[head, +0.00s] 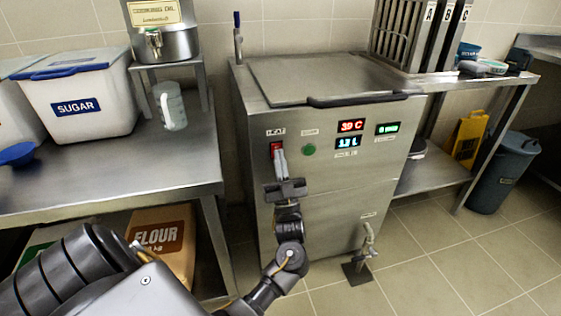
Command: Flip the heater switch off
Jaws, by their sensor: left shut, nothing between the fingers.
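The heater switch (276,147) is a small red switch under a "HEAT" label, on the upper left front of the steel cooking unit (330,205). My left gripper (280,155) is shut and empty, with its fingertips at or just below the switch. The fingers hide the lower part of the switch. I cannot tell whether they touch it or which way it is set. A round green button (309,149) sits to its right. A red display (351,126) reads about 39 C. My right gripper is not in view.
A steel table (170,165) on the left holds a sugar bin (80,98) and a clear jug (171,106). A drain tap (368,240) sticks out low on the unit's front. A grey bin (503,170) and a yellow sign (467,138) stand at right. The floor in front is clear.

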